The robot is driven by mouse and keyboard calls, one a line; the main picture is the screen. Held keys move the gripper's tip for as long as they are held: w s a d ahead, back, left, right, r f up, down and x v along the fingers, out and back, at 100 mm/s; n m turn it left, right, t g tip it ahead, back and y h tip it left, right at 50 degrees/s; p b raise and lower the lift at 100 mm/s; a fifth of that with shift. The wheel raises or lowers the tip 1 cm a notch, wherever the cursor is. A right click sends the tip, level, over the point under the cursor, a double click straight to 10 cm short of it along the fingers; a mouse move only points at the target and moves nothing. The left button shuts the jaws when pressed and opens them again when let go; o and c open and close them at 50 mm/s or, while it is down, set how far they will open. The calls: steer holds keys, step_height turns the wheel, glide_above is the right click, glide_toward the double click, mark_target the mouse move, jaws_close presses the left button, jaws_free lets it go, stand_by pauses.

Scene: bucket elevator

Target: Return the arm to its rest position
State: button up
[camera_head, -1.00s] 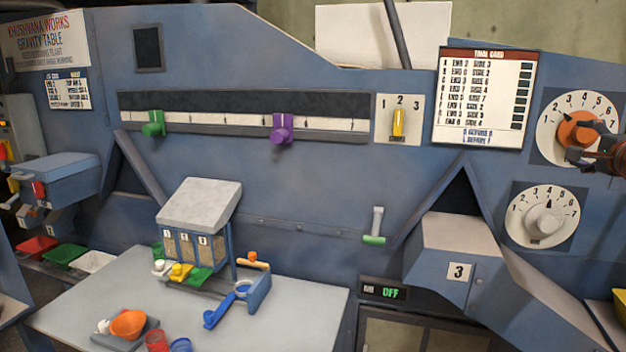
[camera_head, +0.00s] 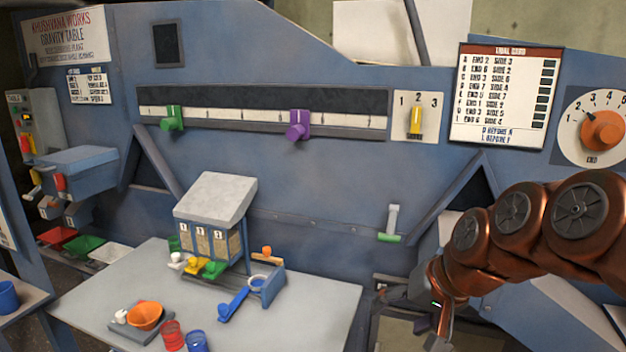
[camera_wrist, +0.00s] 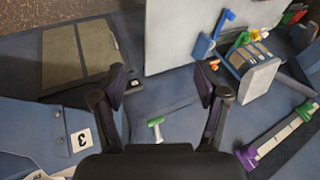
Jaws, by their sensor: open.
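My arm reaches in from the right edge of the head view and bends downward. My gripper shows in the wrist view (camera_wrist: 160,90), with its two dark fingers spread apart and nothing between them. In the head view the arm's lower end is near the bottom, in front of the blue machine (camera_head: 330,200), and the fingers are hard to make out there. The orange dial (camera_head: 603,131) at the right is clear of the arm.
A grey table (camera_head: 90,300) at lower left holds a three-bin dispenser (camera_head: 215,200), an orange bowl (camera_head: 145,316) and red (camera_head: 172,335) and blue cups (camera_head: 197,342). A green-tipped lever (camera_head: 391,225) sticks out from the panel left of my arm.

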steer(key=s+d+f+n+g+h, duration=0.1)
steer(key=s+d+f+g+h, duration=0.1)
steer(key=s+f, duration=0.4)
steer(key=s+d+f+n+g+h, duration=0.2)
steer(key=s+f+g, duration=0.2)
steer(key=s, duration=1.3)
step_height(320, 180, down, 2)
steer(key=shift+f, duration=0.1)
steer(key=shift+c, duration=0.4)
